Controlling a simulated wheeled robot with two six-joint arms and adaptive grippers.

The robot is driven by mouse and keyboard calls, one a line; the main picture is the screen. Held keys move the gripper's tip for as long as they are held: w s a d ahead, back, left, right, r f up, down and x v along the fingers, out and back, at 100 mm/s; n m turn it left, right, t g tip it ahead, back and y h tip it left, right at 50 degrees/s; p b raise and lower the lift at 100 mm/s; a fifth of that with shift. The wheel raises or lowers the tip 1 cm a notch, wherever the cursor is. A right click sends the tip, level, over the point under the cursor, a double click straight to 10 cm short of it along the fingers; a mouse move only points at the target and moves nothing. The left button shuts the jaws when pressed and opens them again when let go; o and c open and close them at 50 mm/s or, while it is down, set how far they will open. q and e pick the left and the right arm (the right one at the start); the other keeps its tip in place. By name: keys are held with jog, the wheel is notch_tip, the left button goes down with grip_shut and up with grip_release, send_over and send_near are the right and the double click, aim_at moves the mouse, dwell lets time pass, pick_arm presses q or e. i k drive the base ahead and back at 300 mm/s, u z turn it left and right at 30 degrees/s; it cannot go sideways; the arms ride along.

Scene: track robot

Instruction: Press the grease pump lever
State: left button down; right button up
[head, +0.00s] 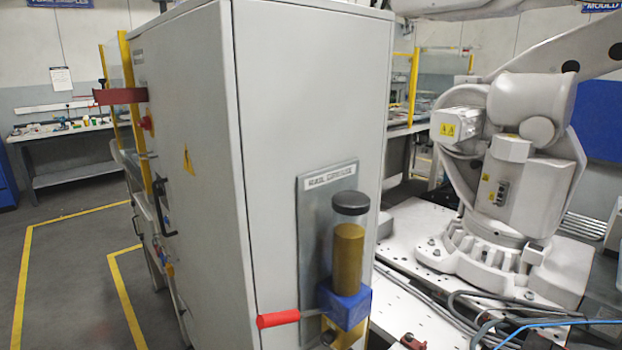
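The grease pump (347,265) is mounted on a grey plate on the side of a tall light-grey cabinet. It has a clear cylinder with a dark cap and brown-yellow grease inside, above a blue block. Its lever (278,318) has a red handle that sticks out to the left from the blue block, close to level. A label plate (330,175) sits above the pump. Neither of my grippers shows in the head view, and nothing touches the lever.
The cabinet (190,170) fills the middle, with a black door handle on its left face. A large white industrial robot arm (520,170) stands on a base plate at the right, with cables in front. A workbench (70,140) is at the far left. Grey floor with yellow lines lies open at left.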

aim_at(268, 320)
jog(key=u, duration=1.25)
jog(key=k, duration=1.05)
jog(key=z, duration=1.7)
jog(key=i, duration=0.5)
